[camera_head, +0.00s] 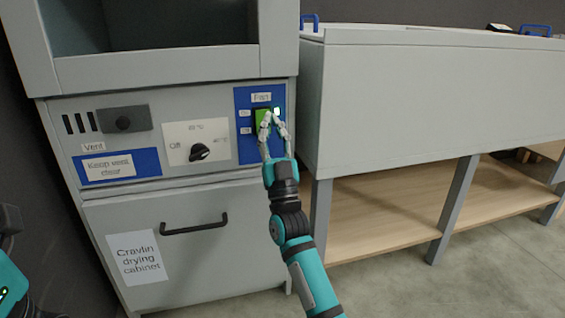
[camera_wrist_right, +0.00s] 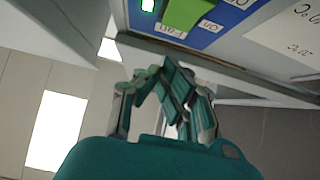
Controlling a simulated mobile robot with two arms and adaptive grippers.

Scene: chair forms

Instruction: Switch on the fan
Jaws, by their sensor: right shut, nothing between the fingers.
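The fan switch (camera_head: 261,117) is a green rocker on a blue panel (camera_head: 246,96) labelled "Fan", at the upper right of the drying cabinet's front. A small lamp (camera_head: 277,112) beside it glows pale green-white. My right gripper (camera_head: 270,119) is shut and empty, its fingertips in front of the panel and overlapping the switch's right side. In the right wrist view the green switch (camera_wrist_right: 187,14) and lit lamp (camera_wrist_right: 147,5) are at the top edge, with a visible gap from the fingertips (camera_wrist_right: 151,76). Only part of my left arm shows at the lower left.
Left of the fan panel are a temperature knob (camera_head: 200,152) and a dark vent slider (camera_head: 123,123). Below is a cabinet door with a black handle (camera_head: 194,226). A grey bench (camera_head: 420,100) with a wooden lower shelf stands close on the right.

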